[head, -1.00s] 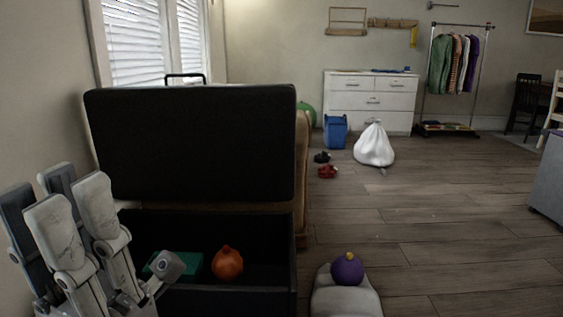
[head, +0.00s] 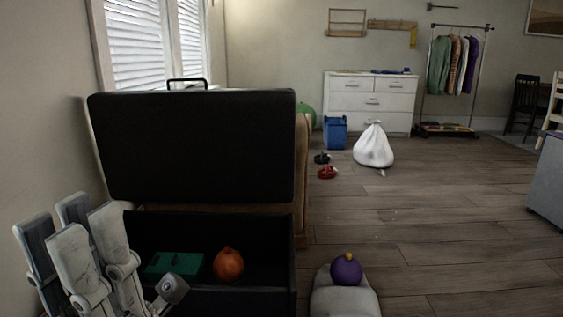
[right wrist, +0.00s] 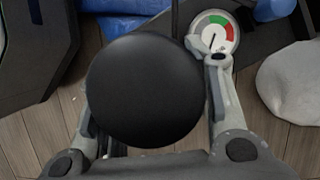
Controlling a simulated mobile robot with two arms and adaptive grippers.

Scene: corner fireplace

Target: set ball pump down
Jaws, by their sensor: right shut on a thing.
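In the right wrist view, my right gripper (right wrist: 152,90) is shut on a smooth black rounded part that fills the space between its fingers. A round white gauge with green and red sectors (right wrist: 213,38) shows just beyond the right finger; I take this and the black part as the ball pump (right wrist: 145,85). The black part hides most of what lies below it. Neither the right gripper nor the pump can be made out in the head view. My left gripper (head: 82,255) is at the lower left, fingers upward, beside the black chest; its opening is unclear.
The black chest (head: 295,262) has its lid (head: 195,150) raised; a green box (head: 175,264) and an orange round thing (head: 228,265) lie inside. A purple ball (head: 346,270) rests on a pale grey thing (head: 345,300). Floor to the right is clear.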

